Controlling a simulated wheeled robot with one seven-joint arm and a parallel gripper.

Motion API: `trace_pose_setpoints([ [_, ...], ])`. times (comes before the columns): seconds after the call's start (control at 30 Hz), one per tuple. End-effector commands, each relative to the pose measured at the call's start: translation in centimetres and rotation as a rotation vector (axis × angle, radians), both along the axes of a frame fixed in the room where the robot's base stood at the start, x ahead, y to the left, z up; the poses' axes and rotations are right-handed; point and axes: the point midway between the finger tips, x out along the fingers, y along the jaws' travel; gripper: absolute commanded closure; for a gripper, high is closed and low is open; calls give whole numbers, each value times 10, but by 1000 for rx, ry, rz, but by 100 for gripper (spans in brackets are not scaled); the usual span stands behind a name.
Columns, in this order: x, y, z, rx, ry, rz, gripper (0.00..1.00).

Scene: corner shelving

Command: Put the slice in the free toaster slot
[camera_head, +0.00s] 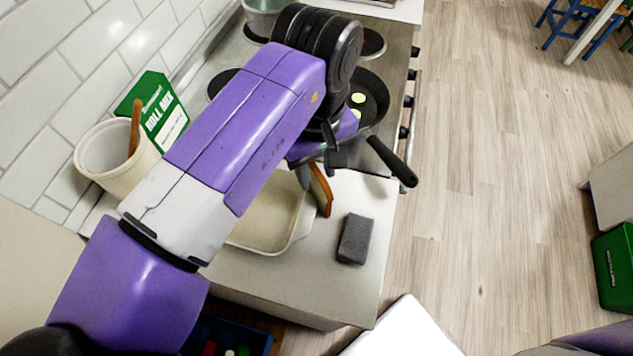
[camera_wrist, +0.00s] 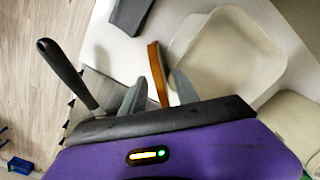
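The slice (camera_head: 321,190), a thin brown-edged piece seen nearly edge-on, is at the right side of the cream tray in the head view. In the wrist view the slice (camera_wrist: 155,72) shows between the two grey fingers of my gripper (camera_wrist: 161,78). Gaps show on both sides of it, so the fingers look open around it or just above it. In the head view my gripper (camera_head: 318,166) is partly hidden by my wrist. I cannot tell what the slice rests on. No toaster or slot can be made out in either view.
The cream tray (camera_head: 290,236) lies on the counter, with a grey sponge (camera_head: 355,239) to its right. A black pan (camera_head: 372,98) sits on the stove, its handle over the edge. A cream pot (camera_head: 103,150) and green box (camera_head: 157,110) stand by the wall.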

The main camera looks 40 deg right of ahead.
Motion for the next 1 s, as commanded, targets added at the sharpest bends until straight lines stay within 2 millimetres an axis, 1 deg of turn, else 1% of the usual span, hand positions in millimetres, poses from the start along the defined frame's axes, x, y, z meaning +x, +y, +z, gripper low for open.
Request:
trace_pose_setpoints([
  [0.07,0,0,0,0,0,0,63],
  [0.17,0,0,0,0,0,0,81],
  [0.2,0,0,0,0,0,0,89],
  [0.27,0,0,0,0,0,0,100],
  [1.0,0,0,0,0,0,0,100],
])
